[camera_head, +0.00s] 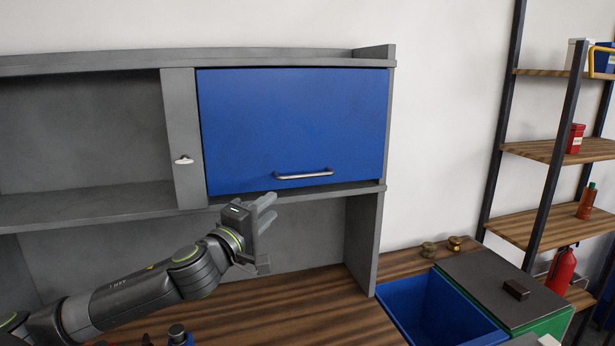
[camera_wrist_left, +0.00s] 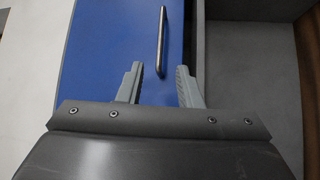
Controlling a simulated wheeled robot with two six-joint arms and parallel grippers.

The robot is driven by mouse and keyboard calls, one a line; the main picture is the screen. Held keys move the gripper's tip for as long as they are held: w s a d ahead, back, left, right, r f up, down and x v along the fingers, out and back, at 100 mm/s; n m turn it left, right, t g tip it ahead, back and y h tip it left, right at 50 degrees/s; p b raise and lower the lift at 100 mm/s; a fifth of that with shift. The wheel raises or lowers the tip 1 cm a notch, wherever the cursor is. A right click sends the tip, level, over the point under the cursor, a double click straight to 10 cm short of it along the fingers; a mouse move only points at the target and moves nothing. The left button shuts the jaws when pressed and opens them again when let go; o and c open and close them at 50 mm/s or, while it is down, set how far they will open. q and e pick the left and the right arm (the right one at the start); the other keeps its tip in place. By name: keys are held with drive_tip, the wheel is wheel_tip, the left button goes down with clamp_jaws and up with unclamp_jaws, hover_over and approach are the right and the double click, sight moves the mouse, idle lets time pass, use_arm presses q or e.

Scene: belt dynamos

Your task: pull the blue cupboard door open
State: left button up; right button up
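The blue cupboard door (camera_head: 290,125) is shut in the grey upper cupboard and has a silver bar handle (camera_head: 303,175) near its lower edge. My left gripper (camera_head: 268,207) is just below the door, left of and lower than the handle. In the left wrist view the blue door (camera_wrist_left: 108,50) fills the middle. The handle (camera_wrist_left: 161,42) stands beyond the fingertips, its near end in line with the gap between them. My left gripper (camera_wrist_left: 160,82) is open, with nothing between its fingers. My right gripper is not in view.
The grey cupboard frame (camera_head: 185,140) with an open shelf lies left of the door. A wooden worktop (camera_head: 270,310) is below. A blue bin (camera_head: 435,310) and a grey-lidded green bin (camera_head: 510,290) stand at lower right, with a shelf rack (camera_head: 550,150) beyond.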

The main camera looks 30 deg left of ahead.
sight(306, 177)
use_arm(q)
drive_tip(key=w+p, duration=0.2)
drive_tip(key=w, duration=0.3)
drive_tip(key=w+r+p, duration=0.1)
drive_tip(key=w+p, duration=0.1)
drive_tip(key=w, duration=0.3)
drive_tip(key=w+a+r+p, duration=0.1)
drive_tip(key=w+p, duration=0.1)
drive_tip(key=w, duration=0.4)
drive_tip(key=shift+a+r, duration=0.1)
drive_tip(key=shift+w+p, duration=0.4)
drive_tip(key=shift+w, duration=0.15)
clamp_jaws()
